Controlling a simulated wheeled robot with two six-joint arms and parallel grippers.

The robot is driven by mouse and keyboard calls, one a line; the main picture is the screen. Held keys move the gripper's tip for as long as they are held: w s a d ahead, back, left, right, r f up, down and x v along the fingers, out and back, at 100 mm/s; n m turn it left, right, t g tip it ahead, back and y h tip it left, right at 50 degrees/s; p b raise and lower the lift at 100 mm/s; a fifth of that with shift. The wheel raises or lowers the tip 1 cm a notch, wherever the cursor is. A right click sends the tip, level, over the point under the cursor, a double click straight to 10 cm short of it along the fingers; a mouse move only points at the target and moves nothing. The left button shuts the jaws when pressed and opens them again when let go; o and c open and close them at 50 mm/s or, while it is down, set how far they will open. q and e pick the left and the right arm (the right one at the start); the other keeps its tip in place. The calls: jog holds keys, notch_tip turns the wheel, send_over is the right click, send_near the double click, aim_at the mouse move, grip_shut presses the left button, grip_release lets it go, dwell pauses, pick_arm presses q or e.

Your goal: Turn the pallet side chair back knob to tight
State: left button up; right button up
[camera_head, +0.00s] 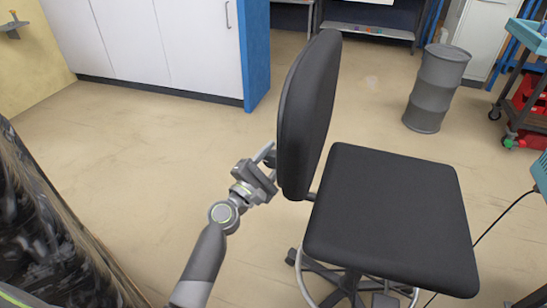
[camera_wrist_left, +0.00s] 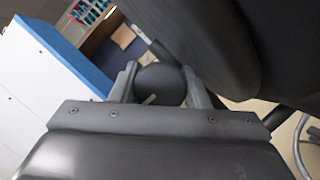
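A black office chair fills the middle of the head view, with its upright back (camera_head: 308,115) and its flat seat (camera_head: 395,215). My left gripper (camera_head: 268,158) is at the left, rear side of the chair back, near its lower edge. In the left wrist view a round black knob (camera_wrist_left: 160,82) with a small light marker sits between the two fingers of my left gripper (camera_wrist_left: 160,76). The fingers appear to touch both sides of the knob. The chair back (camera_wrist_left: 215,40) is just beyond at upper right. The head view hides the knob. My right gripper is not in view.
White cabinets (camera_head: 150,40) with a blue end panel (camera_head: 256,50) stand behind. A dark wrapped load (camera_head: 50,225) is at the left. Floor between it and the chair is clear.

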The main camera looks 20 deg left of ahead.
pick_arm(q)
jog(key=shift+c, duration=0.8)
